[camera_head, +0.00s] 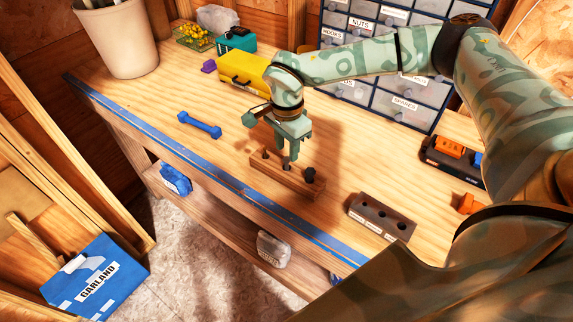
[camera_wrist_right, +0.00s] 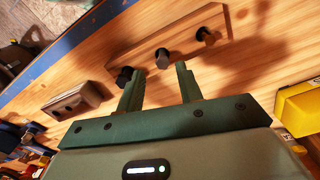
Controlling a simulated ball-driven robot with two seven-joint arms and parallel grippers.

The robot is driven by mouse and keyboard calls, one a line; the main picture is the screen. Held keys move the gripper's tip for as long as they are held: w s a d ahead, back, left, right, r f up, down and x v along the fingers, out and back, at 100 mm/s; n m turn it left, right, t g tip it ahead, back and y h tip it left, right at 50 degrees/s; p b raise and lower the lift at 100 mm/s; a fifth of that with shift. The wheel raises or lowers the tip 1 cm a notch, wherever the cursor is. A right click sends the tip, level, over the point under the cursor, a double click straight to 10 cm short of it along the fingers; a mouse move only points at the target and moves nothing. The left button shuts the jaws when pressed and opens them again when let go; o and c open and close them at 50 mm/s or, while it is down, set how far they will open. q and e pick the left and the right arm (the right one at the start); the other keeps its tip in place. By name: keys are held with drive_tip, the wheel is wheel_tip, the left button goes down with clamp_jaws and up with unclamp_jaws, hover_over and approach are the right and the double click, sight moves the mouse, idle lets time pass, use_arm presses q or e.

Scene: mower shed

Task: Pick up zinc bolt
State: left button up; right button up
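A wooden block (camera_head: 278,178) near the bench's front edge holds three dark-looking bolts in a row; the block also shows in the right wrist view (camera_wrist_right: 140,62). The left bolt (camera_head: 264,153) and right bolt (camera_head: 310,174) show clearly in the head view. In the right wrist view the middle bolt (camera_wrist_right: 162,58) lies ahead of the gap between my fingers, apart from both. I cannot tell by colour which bolt is zinc. My right gripper (camera_head: 287,153) is open and empty, pointing down over the block; its fingers also show in the wrist view (camera_wrist_right: 159,84). My left gripper is out of view.
A dark block with holes (camera_head: 382,216) stands to the right. A blue dumbbell-shaped part (camera_head: 199,125) lies left, a yellow box (camera_head: 243,70) behind. Labelled drawers (camera_head: 404,103) stand at the back. The blue front edge (camera_head: 222,178) runs close to the bolt block.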

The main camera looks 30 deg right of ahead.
sight(287, 159)
drive_tip(key=f, duration=0.5)
drive_tip(key=shift+w+d+f, duration=0.15)
drive_tip(key=shift+w+f, duration=0.05)
drive_tip(key=shift+f, duration=0.1)
clamp_jaws()
drive_tip(key=shift+r, duration=0.2)
